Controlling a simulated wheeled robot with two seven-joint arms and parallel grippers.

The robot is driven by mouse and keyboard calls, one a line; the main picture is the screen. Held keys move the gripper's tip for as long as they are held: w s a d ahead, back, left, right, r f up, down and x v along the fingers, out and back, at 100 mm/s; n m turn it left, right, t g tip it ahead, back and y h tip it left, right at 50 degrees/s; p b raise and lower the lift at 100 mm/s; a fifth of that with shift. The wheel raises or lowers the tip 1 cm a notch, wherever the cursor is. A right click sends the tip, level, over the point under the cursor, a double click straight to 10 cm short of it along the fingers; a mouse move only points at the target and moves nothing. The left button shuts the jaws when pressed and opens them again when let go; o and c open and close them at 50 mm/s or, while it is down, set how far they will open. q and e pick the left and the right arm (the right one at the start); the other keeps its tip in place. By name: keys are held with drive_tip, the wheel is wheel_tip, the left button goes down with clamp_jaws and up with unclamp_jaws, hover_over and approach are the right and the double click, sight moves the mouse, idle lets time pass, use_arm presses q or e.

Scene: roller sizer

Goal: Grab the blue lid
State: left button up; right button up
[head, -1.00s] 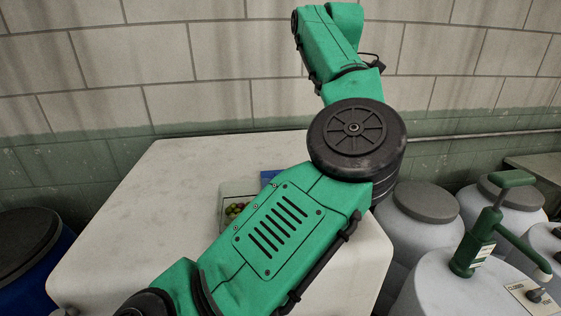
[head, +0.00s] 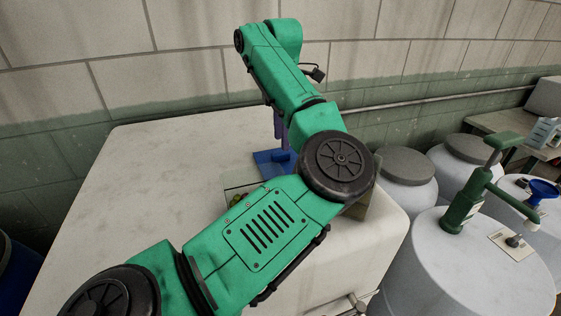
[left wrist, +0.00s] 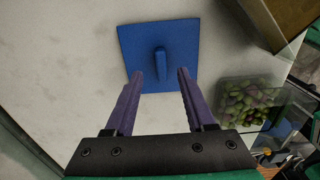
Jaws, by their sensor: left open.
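The blue lid (head: 263,168) is a flat square plate with an upright handle, lying on the pale worktop partly behind my left arm. It shows whole in the left wrist view (left wrist: 135,45), with its handle (left wrist: 160,62) near the middle. My left gripper (left wrist: 160,74) is open, with its two purple fingers pointing at the lid. The handle lies in line with the gap between the fingertips; I cannot tell whether the fingers touch the lid. In the head view a purple finger (head: 278,126) shows over the lid. My right gripper is not in view.
A clear container of green and purple olives (left wrist: 246,100) stands right of the lid in the left wrist view. A brownish block (left wrist: 285,20) is at the upper right. White drums (head: 480,255) and a green hand pump (head: 465,205) stand right of the worktop (head: 130,190). The worktop's left side is clear.

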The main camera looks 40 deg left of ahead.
sight(281, 152)
use_arm(q)
drive_tip(key=f+p, duration=0.1)
drive_tip(key=f, duration=0.3)
drive_tip(key=shift+s, duration=0.2)
drive_tip(key=shift+w+d+f, duration=0.1)
drive_tip(key=shift+w+f, duration=0.05)
drive_tip(key=shift+f, duration=0.15)
clamp_jaws()
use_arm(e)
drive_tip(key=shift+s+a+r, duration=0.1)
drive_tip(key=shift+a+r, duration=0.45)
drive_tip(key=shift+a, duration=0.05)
use_arm(q)
drive_tip(key=shift+r, duration=0.1)
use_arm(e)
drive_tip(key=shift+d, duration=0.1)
